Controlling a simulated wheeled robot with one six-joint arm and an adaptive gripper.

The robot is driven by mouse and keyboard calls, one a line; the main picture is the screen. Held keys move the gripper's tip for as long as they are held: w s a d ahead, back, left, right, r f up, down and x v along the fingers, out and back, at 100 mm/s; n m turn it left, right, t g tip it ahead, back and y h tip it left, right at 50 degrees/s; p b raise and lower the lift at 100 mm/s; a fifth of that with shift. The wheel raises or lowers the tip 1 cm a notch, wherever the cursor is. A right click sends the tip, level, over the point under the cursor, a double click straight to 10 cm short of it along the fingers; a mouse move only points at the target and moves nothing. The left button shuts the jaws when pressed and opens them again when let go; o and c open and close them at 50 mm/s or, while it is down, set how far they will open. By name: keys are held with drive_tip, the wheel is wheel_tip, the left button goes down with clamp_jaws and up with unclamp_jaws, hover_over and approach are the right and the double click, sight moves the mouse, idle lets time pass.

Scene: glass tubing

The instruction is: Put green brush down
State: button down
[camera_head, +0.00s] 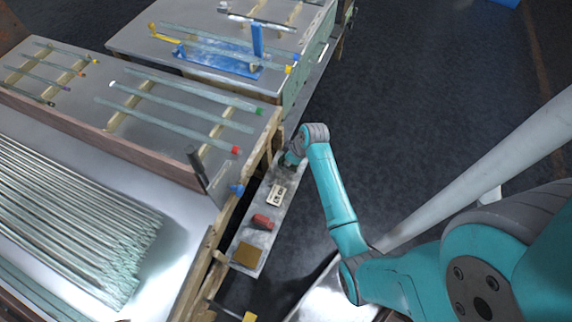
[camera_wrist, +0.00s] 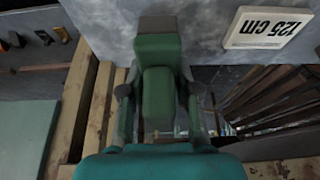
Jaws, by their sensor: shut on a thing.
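The green brush (camera_wrist: 158,55) is a blocky green piece in the middle of the wrist view. My gripper (camera_wrist: 158,90) is shut on it, with one finger on each side. The brush's far end overlaps the grey metal shelf surface; whether it touches the shelf I cannot tell. In the head view my gripper (camera_head: 291,158) is at the far part of the narrow grey shelf (camera_head: 249,226), and the brush is mostly hidden there by the gripper.
A white "125 cm" label block (camera_wrist: 268,27) lies on the shelf close by. A red block (camera_head: 262,222) and a yellow-brown block (camera_head: 247,254) lie nearer on it. Wooden framing (camera_wrist: 98,105) runs alongside. Tables with glass tubes (camera_head: 170,112) stand to the left.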

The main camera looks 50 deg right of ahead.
drive_tip(key=shift+f, duration=1.25)
drive_tip(key=shift+f, duration=0.1)
drive_tip(key=c, duration=0.8)
unclamp_jaws()
drive_tip(key=v, duration=1.2)
drive_tip(key=s+a+f+m+t+h, duration=0.1)
drive_tip(key=s+a+m+t+h, duration=0.1)
drive_tip(key=s+a, duration=0.5)
drive_tip(key=s+a+f+m+t+h, duration=0.1)
drive_tip(key=s+a+f+t, duration=0.1)
drive_tip(key=s+a, duration=0.5)
drive_tip(key=s+a+r+t, duration=0.2)
drive_tip(key=s+a+r, duration=0.1)
drive_tip(key=r, duration=0.4)
drive_tip(key=s+a+r+t+y, duration=0.1)
drive_tip(key=s+a+r+t, duration=0.1)
drive_tip(key=s+r, duration=0.4)
drive_tip(key=s+a+r+m+t, duration=0.1)
drive_tip(key=s+a+r, duration=0.3)
drive_tip(key=r, duration=0.5)
drive_tip(key=shift+s+t, duration=0.7)
drive_tip(key=shift+t, duration=0.1)
